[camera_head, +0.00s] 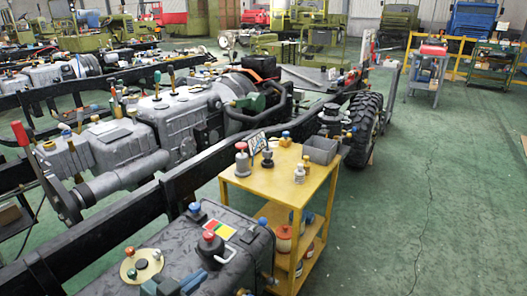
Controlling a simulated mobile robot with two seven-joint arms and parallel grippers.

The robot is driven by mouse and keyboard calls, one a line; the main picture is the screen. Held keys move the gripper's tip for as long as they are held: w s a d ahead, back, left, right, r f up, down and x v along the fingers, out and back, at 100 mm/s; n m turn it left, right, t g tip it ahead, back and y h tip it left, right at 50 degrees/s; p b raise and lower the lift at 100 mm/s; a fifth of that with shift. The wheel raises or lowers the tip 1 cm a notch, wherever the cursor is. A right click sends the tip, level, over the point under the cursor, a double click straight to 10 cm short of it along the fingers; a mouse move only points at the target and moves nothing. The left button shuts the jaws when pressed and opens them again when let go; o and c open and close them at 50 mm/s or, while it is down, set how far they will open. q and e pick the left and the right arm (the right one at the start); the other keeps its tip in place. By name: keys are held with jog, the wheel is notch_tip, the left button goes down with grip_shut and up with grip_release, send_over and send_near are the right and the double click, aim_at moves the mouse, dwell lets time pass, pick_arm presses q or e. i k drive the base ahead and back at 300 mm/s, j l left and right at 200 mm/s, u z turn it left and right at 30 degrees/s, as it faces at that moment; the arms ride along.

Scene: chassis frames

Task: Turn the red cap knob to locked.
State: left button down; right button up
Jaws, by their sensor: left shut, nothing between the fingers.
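A red cap knob (209,237) sits on a dark round base on top of the dark grey tank (250,262) in the lower foreground. A small plate with red, yellow and green patches (220,229) lies just behind it. Which way the knob is turned is too small to tell. My left gripper (174,285), with blue parts, shows at the bottom edge, in front and to the left of the red cap knob and apart from it. It is shut and empty, and partly cut off by the frame. My right gripper is not in view.
A round beige flange (141,264) with small knobs and a blue cap (195,209) are also on the tank. A grey handle (224,254) rises beside the red cap knob. A yellow cart (285,182) stands behind; the green floor (430,190) at right is clear.

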aim_at(209, 236)
jog(key=k+j, duration=0.65)
jog(key=k, duration=0.15)
